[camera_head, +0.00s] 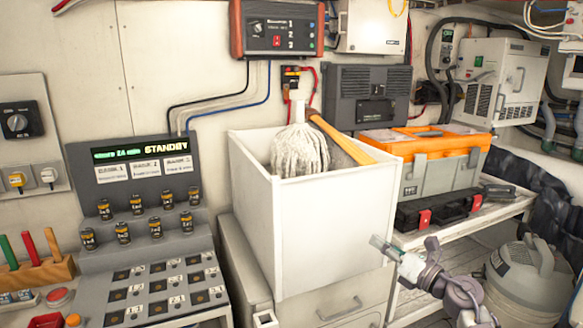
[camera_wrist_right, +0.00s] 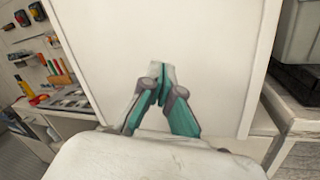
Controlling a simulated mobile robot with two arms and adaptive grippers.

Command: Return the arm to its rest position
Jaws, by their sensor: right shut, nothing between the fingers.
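My right gripper (camera_head: 378,243) is at the lower right of the head view, in front of the right side of a white open-topped box (camera_head: 325,235). In the right wrist view my right gripper (camera_wrist_right: 160,80) has its teal fingers together, with nothing between them. The front wall of the white box (camera_wrist_right: 205,50) fills most of that view behind the fingertips. Whether the fingertips touch the wall cannot be told. My left gripper is not in view.
A mop (camera_head: 299,150) and a wooden handle (camera_head: 342,138) stick out of the box. A grey console (camera_head: 150,230) stands left. An orange and grey toolbox (camera_head: 430,165) and a black case (camera_head: 432,212) sit on a shelf at right. A grey vacuum-like canister (camera_head: 530,275) is lower right.

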